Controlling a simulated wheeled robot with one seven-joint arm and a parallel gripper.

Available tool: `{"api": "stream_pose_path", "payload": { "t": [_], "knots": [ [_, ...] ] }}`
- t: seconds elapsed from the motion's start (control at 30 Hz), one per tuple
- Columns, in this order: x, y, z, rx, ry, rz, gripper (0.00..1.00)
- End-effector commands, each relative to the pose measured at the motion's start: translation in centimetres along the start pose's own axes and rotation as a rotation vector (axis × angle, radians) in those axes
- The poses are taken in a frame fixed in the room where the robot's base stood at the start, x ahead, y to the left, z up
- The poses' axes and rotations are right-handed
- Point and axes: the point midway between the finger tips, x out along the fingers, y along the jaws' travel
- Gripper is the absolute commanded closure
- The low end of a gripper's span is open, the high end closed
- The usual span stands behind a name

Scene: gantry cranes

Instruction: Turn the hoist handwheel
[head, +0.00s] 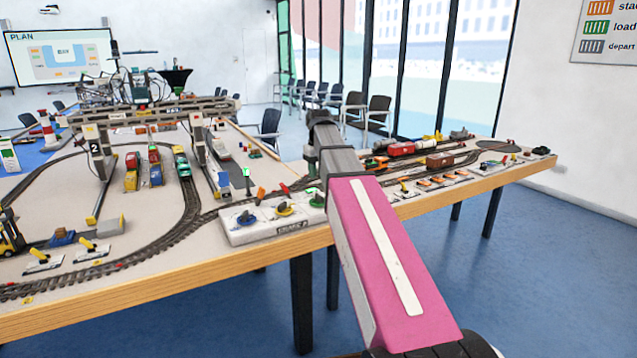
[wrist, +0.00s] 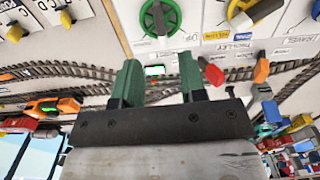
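A white control panel (head: 262,231) marked CRANE stands at the table's front edge in the head view. It carries a blue handwheel (head: 246,217), a yellow handwheel (head: 285,209) and a green handwheel (head: 318,200), beside my arm. The wrist view shows the green handwheel (wrist: 158,18) and the yellow handwheel (wrist: 245,12) at the top. A label near the yellow one reads TROLLEY; I cannot clearly read the green one's label. My gripper (wrist: 158,73) is open and empty, its green fingers apart and below the green handwheel in the picture.
Model railway track (head: 187,222) runs behind the panel. A gantry crane (head: 150,113) spans the layout at left, with several toy trucks under it. An orange and black toy (wrist: 52,107) and a red lever (wrist: 212,73) lie near my fingers. Floor in front is clear.

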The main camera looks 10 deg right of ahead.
Motion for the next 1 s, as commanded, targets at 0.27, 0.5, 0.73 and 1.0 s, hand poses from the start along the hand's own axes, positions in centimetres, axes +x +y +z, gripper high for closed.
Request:
{"api": "stream_pose_path", "payload": {
  "t": [0.27,0.5,0.73,1.0],
  "knots": [
    [-1.5,0.0,0.0,0.000,-0.001,0.000,0.62],
    [-1.6,0.0,0.0,0.000,-0.001,0.000,0.62],
    [-1.4,0.0,-0.1,0.001,-0.001,0.000,0.62],
    [1.5,-0.1,0.0,0.001,-0.002,-0.001,0.62]
  ]
}}
